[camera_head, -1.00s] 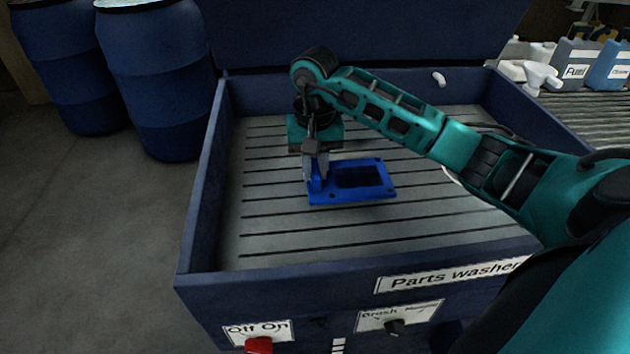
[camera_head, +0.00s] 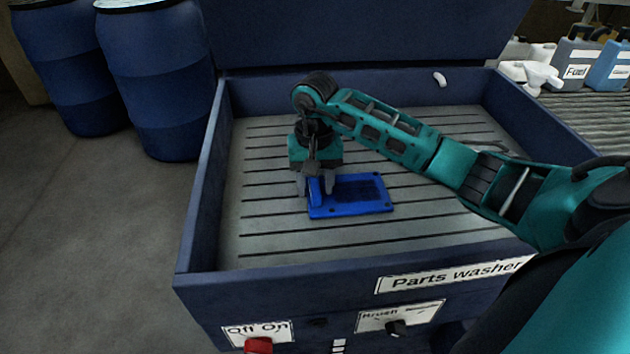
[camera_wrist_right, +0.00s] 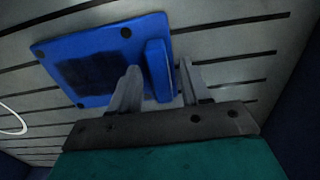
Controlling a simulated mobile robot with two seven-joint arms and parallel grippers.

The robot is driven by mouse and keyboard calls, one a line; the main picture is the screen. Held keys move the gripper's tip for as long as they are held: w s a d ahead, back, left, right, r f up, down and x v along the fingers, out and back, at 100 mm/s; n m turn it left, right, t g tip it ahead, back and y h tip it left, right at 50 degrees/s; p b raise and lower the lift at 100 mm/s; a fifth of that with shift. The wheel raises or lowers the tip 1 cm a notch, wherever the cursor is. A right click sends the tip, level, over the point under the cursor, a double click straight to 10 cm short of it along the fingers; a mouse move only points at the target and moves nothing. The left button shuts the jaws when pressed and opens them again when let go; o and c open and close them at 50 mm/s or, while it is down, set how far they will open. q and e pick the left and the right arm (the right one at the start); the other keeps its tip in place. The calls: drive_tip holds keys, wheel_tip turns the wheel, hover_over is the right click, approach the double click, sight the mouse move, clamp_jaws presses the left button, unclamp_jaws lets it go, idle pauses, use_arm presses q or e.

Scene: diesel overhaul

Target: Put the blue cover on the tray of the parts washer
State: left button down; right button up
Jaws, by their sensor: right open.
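The blue cover (camera_head: 352,198) is a flat plate with a dark middle and a raised block at its left end. It lies flat on the slatted grey tray (camera_head: 270,230) of the parts washer (camera_head: 250,290). In the right wrist view, the cover (camera_wrist_right: 90,45) is just beyond the fingers. My right gripper (camera_head: 316,190) is open, with its fingers on either side of the raised block. The right wrist view shows the fingers (camera_wrist_right: 163,85) apart, with a gap between them and the block. My left gripper is out of view.
Low blue walls surround the tray, and a raised lid (camera_head: 360,35) stands behind. A red switch (camera_head: 258,345) and a knob (camera_head: 397,328) are on the washer's front. Blue barrels (camera_head: 155,80) stand left. Jugs (camera_head: 575,68) sit on the slatted surface at right.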

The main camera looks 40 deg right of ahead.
wheel_tip(320, 180, up, 12)
drive_tip(key=shift+p, duration=0.4)
drive_tip(key=shift+s, duration=0.1)
idle(0.6)
